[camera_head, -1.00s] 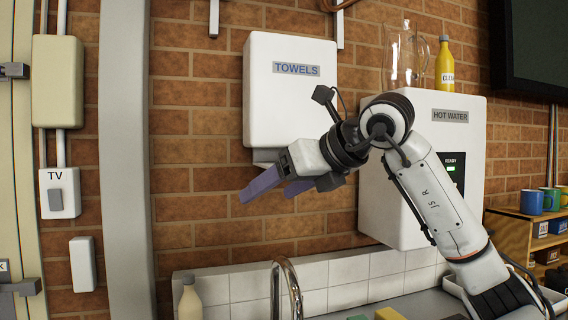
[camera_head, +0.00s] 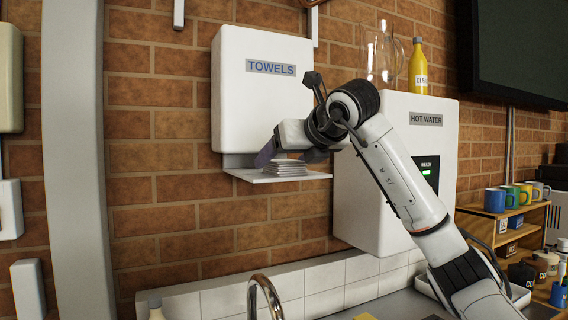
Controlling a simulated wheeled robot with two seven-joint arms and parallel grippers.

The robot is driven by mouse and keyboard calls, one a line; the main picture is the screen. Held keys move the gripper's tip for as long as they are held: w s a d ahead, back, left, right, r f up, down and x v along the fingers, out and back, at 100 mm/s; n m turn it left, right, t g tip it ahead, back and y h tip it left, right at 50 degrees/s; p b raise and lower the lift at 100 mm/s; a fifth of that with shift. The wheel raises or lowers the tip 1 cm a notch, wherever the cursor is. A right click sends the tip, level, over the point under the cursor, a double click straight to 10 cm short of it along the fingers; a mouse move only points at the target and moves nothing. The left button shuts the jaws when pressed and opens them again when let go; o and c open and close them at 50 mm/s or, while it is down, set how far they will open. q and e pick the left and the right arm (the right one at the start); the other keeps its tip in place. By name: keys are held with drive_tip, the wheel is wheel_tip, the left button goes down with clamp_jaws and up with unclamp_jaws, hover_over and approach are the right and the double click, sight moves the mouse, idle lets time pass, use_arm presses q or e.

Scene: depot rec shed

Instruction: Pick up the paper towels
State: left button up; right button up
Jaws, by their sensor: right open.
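The paper towels (camera_head: 286,169) are a small stack of white folded sheets. They lie on the tray (camera_head: 250,176) under the white wall dispenser marked TOWELS (camera_head: 262,110). My right gripper (camera_head: 288,156) is at the dispenser's lower right, right by the stack, with its purple fingers pointing left and down. The fingers are open and partly hidden, and I cannot tell whether they touch the stack. The left gripper is not in view.
A white HOT WATER heater (camera_head: 400,190) hangs right of the dispenser, with a glass jug (camera_head: 380,58) and a yellow bottle (camera_head: 418,68) on top. A sink tap (camera_head: 265,290) stands below. Several mugs (camera_head: 495,200) sit on a shelf at right.

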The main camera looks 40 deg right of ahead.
drive_tip(key=shift+x, duration=0.95)
drive_tip(key=c, duration=1.1)
